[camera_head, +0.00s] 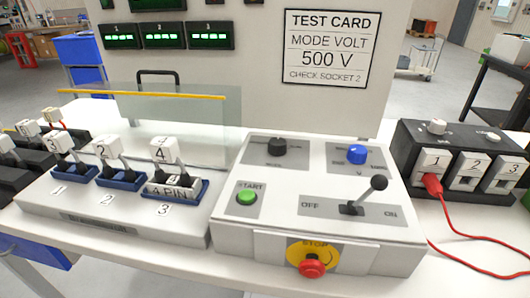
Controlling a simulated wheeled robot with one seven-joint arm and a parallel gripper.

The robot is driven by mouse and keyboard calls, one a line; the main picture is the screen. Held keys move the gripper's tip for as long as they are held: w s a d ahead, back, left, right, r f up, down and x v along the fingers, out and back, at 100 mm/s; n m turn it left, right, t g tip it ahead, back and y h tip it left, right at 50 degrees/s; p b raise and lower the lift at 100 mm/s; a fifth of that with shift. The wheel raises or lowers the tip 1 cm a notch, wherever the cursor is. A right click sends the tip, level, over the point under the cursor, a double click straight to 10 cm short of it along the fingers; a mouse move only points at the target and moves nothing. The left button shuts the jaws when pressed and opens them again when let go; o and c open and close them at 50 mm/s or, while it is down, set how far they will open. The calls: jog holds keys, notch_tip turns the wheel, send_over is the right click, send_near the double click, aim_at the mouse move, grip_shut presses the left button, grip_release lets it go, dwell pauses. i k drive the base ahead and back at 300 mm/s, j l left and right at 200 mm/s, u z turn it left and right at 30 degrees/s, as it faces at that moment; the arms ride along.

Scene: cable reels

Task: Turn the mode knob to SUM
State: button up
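A white control box (320,222) on the bench carries two knobs near its back edge. The black knob (278,146) sits on the left grey label plate, and the blue knob (357,154) on the right one. The lettering around both is too small to read for certain, so I cannot confirm which is the mode knob or where it points. The test card (326,48) behind reads MODE VOLT, 500 V, CHECK SOCKET 2. My gripper is not in view.
Near the knobs are a green start button (247,197), a black-tipped lever (378,184) and a red stop button (312,267). A clear screen (190,120) and numbered plugs stand left. A black socket box (466,160) with a red cable (440,215) stands right.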

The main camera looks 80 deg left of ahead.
aim_at(277, 146)
jog(key=u, duration=1.65)
